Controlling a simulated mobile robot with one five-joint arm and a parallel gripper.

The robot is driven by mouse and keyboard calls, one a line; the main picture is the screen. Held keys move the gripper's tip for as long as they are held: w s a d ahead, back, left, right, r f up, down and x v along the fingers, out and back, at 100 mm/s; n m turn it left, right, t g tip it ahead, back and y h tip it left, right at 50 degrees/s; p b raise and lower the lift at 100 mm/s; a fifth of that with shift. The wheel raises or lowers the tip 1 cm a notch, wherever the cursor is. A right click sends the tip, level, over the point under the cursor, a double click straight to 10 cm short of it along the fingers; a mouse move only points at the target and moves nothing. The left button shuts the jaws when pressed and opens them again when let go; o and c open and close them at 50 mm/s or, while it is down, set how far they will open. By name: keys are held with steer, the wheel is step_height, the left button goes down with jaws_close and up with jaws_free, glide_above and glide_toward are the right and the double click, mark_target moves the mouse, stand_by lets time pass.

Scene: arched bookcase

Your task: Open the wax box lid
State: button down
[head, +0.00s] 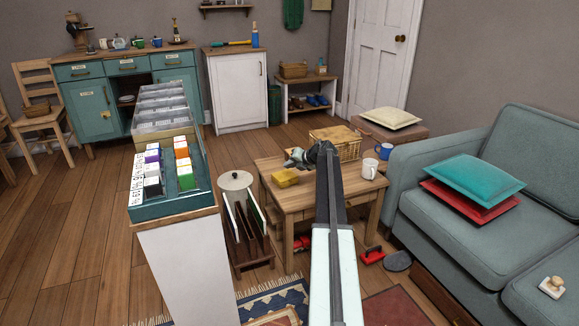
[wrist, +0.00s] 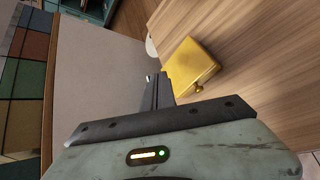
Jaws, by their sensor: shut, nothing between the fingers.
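The wax box (head: 285,177) is a small yellow box on the left part of the wooden coffee table (head: 300,200). In the wrist view the wax box (wrist: 192,62) lies just ahead and right of my fingertips, with a small round knob (wrist: 198,88) on its near edge. Its lid looks closed. My gripper (head: 293,160) is at the end of my outstretched arm, near the box on its far right side in the head view. My gripper (wrist: 155,85) is shut and empty. I cannot tell whether it touches the box.
A wicker basket (head: 337,141) sits behind my gripper on the table. A white mug (head: 369,169) and a blue mug (head: 384,151) stand to the right. A rack (head: 243,225) is left of the table, and the sofa (head: 450,190) is at the right.

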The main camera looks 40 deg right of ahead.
steer(key=shift+w+a, duration=0.25)
steer(key=shift+a, duration=0.05)
stand_by(0.4)
stand_by(0.5)
steer(key=shift+r+p, duration=0.8)
